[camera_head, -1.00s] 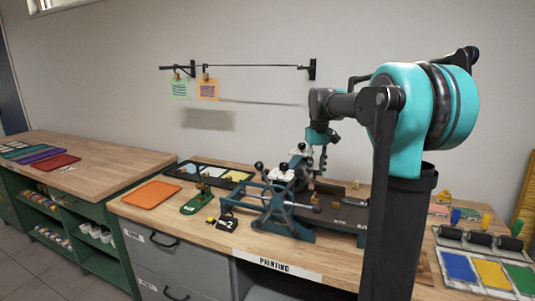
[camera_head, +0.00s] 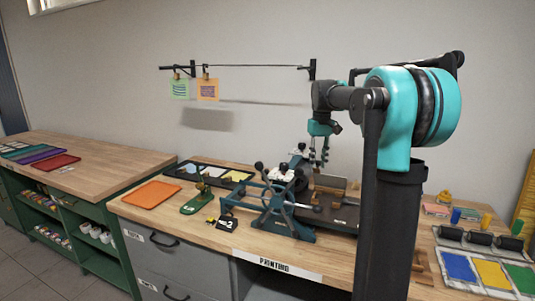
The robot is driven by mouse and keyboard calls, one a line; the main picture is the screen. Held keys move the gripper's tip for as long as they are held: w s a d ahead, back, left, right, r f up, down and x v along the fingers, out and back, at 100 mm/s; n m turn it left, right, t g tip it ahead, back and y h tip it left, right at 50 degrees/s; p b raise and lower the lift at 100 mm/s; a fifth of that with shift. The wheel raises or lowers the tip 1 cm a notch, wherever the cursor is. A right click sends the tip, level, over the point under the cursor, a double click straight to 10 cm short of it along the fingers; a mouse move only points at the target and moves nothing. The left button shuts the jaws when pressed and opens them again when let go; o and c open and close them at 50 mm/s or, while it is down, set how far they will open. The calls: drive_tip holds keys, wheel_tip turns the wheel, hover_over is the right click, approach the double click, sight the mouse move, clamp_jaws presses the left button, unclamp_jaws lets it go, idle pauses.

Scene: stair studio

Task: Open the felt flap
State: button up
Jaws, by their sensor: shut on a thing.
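The printing press (camera_head: 285,205) stands on the wooden bench, with a spoked blue wheel at its front and a dark bed (camera_head: 340,217) reaching to the right. My gripper (camera_head: 318,166) points down over the bed behind the wheel. Its fingers are shut at the felt flap (camera_head: 330,183), which seems to be the brown-edged piece just under the fingertips. The flap seems tilted up at the gripper. The exact grip is small and partly hidden by the press, and my arm covers the bed's right end.
An orange tray (camera_head: 152,195), a green stapler-like tool (camera_head: 196,204) and a small black block (camera_head: 228,223) lie left of the press. A dark palette tray (camera_head: 205,173) is behind them. Rollers (camera_head: 480,238) and an ink tray (camera_head: 474,272) are at right.

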drive_tip(key=shift+w+d+r, duration=0.15)
drive_tip(key=shift+w+d, duration=0.2)
drive_tip(key=shift+w, duration=0.35)
drive_tip(key=shift+w+d+r, duration=0.15)
drive_tip(key=shift+w+d, duration=0.2)
drive_tip(key=shift+w, duration=0.4)
drive_tip(key=shift+w+d+r, duration=0.15)
drive_tip(key=shift+w+d, duration=0.2)
drive_tip(key=shift+w, duration=0.35)
drive_tip(key=shift+c, duration=0.2)
drive_tip(key=o, duration=1.2)
drive_tip(key=shift+c, duration=0.2)
drive_tip(key=shift+a, duration=0.1)
wheel_tip(320, 180, up, 8)
